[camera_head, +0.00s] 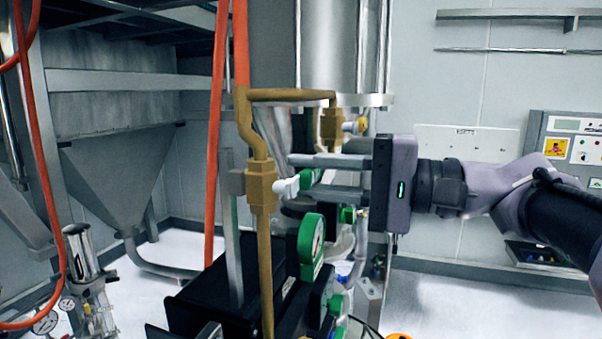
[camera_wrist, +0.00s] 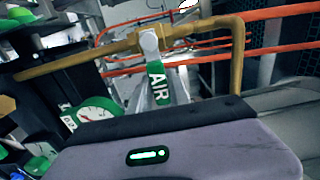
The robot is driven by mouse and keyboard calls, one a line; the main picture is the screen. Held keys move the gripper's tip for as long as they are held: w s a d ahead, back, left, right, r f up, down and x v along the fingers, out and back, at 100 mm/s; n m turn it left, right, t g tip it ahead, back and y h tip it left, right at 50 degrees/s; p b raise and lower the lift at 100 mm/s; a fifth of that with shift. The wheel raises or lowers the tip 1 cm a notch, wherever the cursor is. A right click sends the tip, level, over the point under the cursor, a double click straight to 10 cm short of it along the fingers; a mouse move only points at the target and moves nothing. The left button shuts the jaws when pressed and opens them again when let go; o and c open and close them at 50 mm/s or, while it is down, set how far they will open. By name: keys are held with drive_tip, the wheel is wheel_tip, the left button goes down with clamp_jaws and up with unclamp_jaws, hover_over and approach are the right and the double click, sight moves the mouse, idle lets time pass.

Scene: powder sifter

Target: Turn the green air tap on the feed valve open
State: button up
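The green air tap (camera_head: 309,179) sits on a white hub (camera_head: 286,188) fixed to the brass feed valve body (camera_head: 261,187). In the wrist view, the green tap (camera_wrist: 157,83) has the word AIR on it and reaches from its white hub (camera_wrist: 149,43) on the brass pipe towards my gripper's body. My gripper (camera_head: 297,177) comes in from the right, level, with its two fingers apart. One finger is above the tap and the other below it in the head view. I cannot tell whether either finger touches it. The fingers are not clearly seen in the wrist view.
A brass pipe (camera_head: 244,120) rises and bends close to the fingertips. A green-rimmed gauge (camera_head: 311,246) stands below my gripper. Orange hoses (camera_head: 217,130) run behind. The right side floor is open.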

clamp_jaws()
idle(1.1)
